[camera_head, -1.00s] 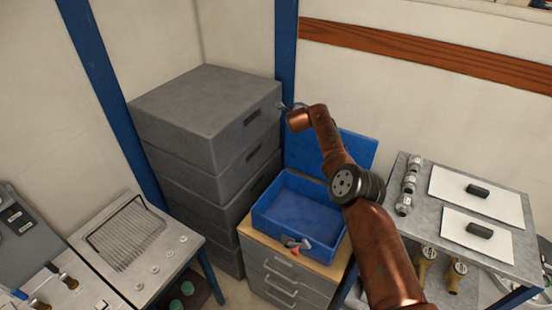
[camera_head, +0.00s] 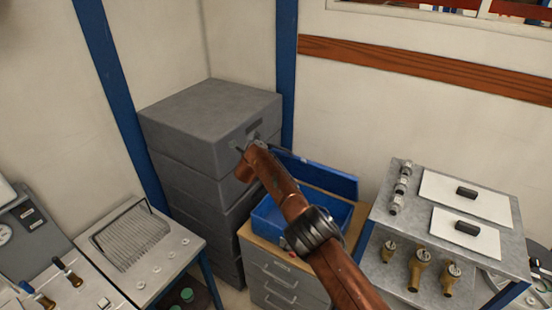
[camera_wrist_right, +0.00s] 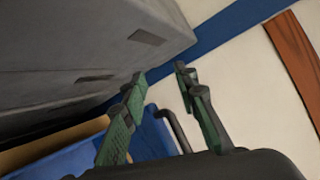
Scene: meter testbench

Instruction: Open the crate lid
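The blue crate (camera_head: 264,222) sits on a wooden-topped drawer cabinet. Its blue lid (camera_head: 335,182) stands raised at the crate's back edge, and part of the crate's inside shows. My right forearm hides much of the crate and its front. My right gripper (camera_head: 249,143) is in front of the grey stacked boxes, above and left of the lid. In the right wrist view the right gripper (camera_wrist_right: 161,75) has its green fingers apart with nothing between them. Blue crate parts and a dark curved handle (camera_wrist_right: 176,130) show beyond the fingers there. My left gripper is out of view.
Grey boxes (camera_head: 190,125) are stacked close to the crate's left. A blue post (camera_head: 286,70) and wall stand behind. A metal table (camera_head: 412,210) with meters and white sheets is at the right. A bench panel (camera_head: 135,245) is at the lower left.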

